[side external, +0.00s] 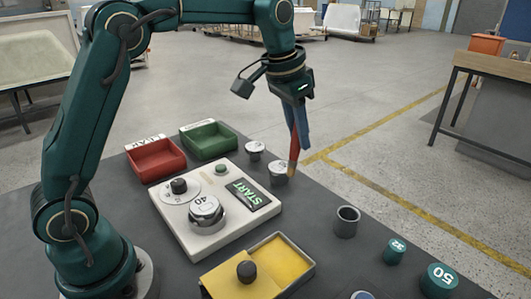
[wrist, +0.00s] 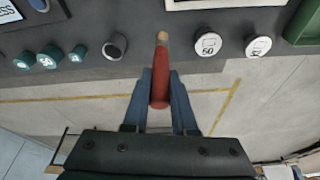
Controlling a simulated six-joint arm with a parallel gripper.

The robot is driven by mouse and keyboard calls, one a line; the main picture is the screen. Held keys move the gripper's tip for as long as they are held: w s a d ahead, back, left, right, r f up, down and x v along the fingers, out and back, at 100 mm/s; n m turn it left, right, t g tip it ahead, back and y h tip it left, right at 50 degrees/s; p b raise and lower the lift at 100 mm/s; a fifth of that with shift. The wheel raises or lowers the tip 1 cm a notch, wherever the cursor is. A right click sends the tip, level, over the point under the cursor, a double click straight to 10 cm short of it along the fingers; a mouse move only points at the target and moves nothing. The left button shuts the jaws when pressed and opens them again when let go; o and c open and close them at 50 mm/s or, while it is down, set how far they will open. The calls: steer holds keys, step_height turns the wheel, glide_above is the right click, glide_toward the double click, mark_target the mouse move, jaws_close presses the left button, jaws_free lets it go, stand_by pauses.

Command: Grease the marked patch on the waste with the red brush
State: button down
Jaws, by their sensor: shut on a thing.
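My gripper (side external: 297,112) is shut on the red brush (side external: 294,145). The brush hangs nearly upright with its tan tip down. In the wrist view the brush (wrist: 161,75) lies between my fingers, its tip pointing away from me. A metal waste with a white top marked 40 (side external: 205,208) sits on the white fixture (side external: 225,232). Two more white-topped metal pieces, a nearer one (side external: 278,172) and a farther one (side external: 255,150), stand beside the fixture. In the side view the brush tip overlaps the nearer one; the wrist view shows it apart. I cannot make out a marked patch.
An open grey metal cup (side external: 346,221) and teal caps (side external: 439,278) stand on the right of the dark table. A yellow tray (side external: 285,255) with a dark knob lies in front. Red (side external: 155,160) and green (side external: 208,140) bins stand behind the fixture, which has a START panel.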

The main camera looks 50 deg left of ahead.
steer(key=s+d+f+m+g, duration=0.1)
steer(key=s+d+m+g, duration=0.1)
steer(key=s+d, duration=0.85)
step_height(320, 180, down, 6)
steer(key=y, duration=0.1)
steer(key=shift+w, duration=0.3)
steer(key=shift+d+f, duration=0.1)
steer(key=shift+f, duration=0.65)
stand_by(1.8)
step_height(320, 180, up, 7)
stand_by(0.9)
steer(key=shift+r+n, duration=0.1)
steer(key=shift+n, duration=0.2)
